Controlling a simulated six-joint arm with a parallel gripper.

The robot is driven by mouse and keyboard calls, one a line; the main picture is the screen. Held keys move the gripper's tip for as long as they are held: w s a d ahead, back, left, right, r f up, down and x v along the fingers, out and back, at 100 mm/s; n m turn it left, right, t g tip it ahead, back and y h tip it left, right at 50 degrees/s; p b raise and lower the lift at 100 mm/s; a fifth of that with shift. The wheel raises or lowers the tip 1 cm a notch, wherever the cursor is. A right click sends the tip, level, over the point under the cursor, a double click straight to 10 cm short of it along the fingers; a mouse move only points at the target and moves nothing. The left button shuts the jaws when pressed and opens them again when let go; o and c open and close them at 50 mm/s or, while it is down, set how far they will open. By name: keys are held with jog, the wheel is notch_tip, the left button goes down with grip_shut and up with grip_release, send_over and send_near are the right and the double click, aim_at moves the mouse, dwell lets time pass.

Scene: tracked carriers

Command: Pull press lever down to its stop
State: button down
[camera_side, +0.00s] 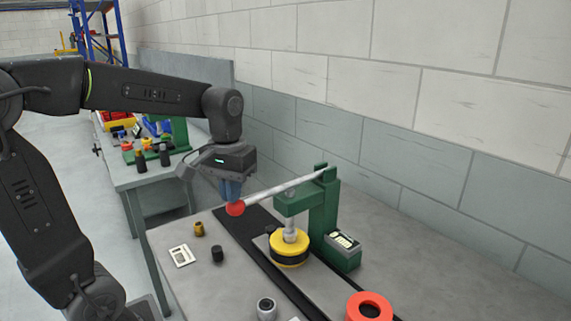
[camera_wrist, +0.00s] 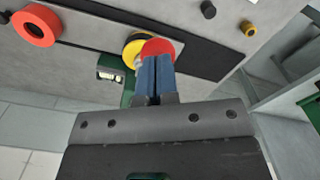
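The green press (camera_side: 322,215) stands on the bench, with a pale lever (camera_side: 285,187) running from its top down to the left. The lever ends in a red ball knob (camera_side: 236,208), which also shows in the wrist view (camera_wrist: 158,47). The lever slopes slightly below level. My gripper (camera_side: 231,198) is directly above the knob with its blue fingers pointing down. In the wrist view the fingers (camera_wrist: 157,60) lie side by side with only a thin dark line between them, and the knob is beyond their tips. They touch the knob or nearly touch it; I cannot tell which.
A red ring (camera_side: 369,307) is on the track at front right. A black cylinder (camera_side: 217,253), a brass part (camera_side: 199,229) and a grey cylinder (camera_side: 266,308) stand left of the track.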

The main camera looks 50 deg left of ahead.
notch_tip(320, 180, up, 13)
jog(key=shift+r, duration=0.2)
dwell(1.4)
dwell(0.6)
jog(key=s+d+f+m+t, duration=0.2)
jog(key=s+d+f+m, duration=0.1)
jog(key=f, duration=0.4)
jog(key=s+d+f+m+t, duration=0.3)
jog(key=s+d+f, duration=0.2)
jog(key=d+f, duration=0.1)
jog(key=shift+f+t, duration=0.3)
jog(key=shift+f, duration=0.25)
